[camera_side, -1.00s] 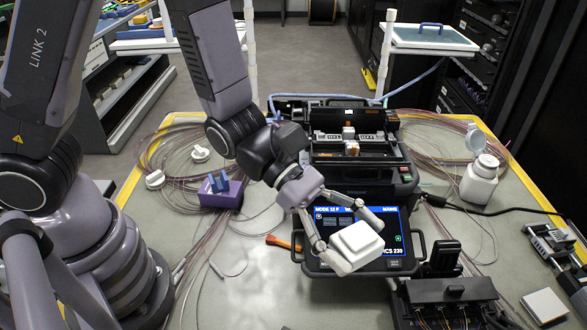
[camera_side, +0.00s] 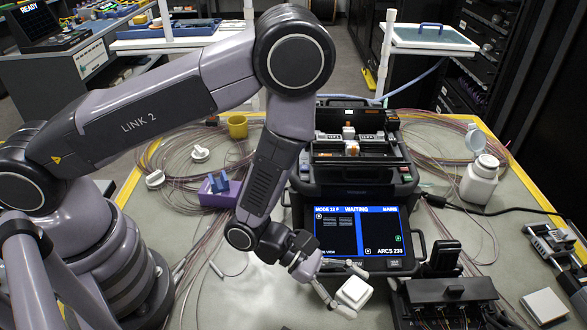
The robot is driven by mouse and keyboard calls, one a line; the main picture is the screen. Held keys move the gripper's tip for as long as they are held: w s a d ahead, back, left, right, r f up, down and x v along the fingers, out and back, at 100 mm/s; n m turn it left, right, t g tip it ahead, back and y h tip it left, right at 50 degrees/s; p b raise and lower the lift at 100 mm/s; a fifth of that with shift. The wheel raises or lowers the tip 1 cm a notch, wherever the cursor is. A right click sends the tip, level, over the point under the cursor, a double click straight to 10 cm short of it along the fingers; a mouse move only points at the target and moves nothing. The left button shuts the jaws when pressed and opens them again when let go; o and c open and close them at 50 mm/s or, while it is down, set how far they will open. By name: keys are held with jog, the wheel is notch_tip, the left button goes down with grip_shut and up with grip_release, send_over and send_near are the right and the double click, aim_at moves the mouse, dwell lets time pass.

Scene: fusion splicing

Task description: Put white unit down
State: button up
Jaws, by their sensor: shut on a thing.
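The white unit (camera_side: 354,293) is a small white block with a raised square top. My gripper (camera_side: 346,288) is shut on it, with a finger on its far side and one on its near-left side. The unit is in front of the splicer's screen, just left of the black device at the lower right. I cannot tell whether its underside touches the table (camera_side: 230,305).
The fusion splicer (camera_side: 350,185) stands behind, its screen (camera_side: 358,232) reading WAITING. A black device (camera_side: 450,300) is close on the right. A white bottle (camera_side: 480,180) and purple holder (camera_side: 220,193) stand farther off. Loose fibres lie around.

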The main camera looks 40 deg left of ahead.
aim_at(344, 323)
notch_tip(344, 323, down, 8)
jog(key=shift+f, duration=0.25)
jog(key=shift+f, duration=0.55)
jog(key=o, duration=0.9)
jog(key=shift+c, duration=0.2)
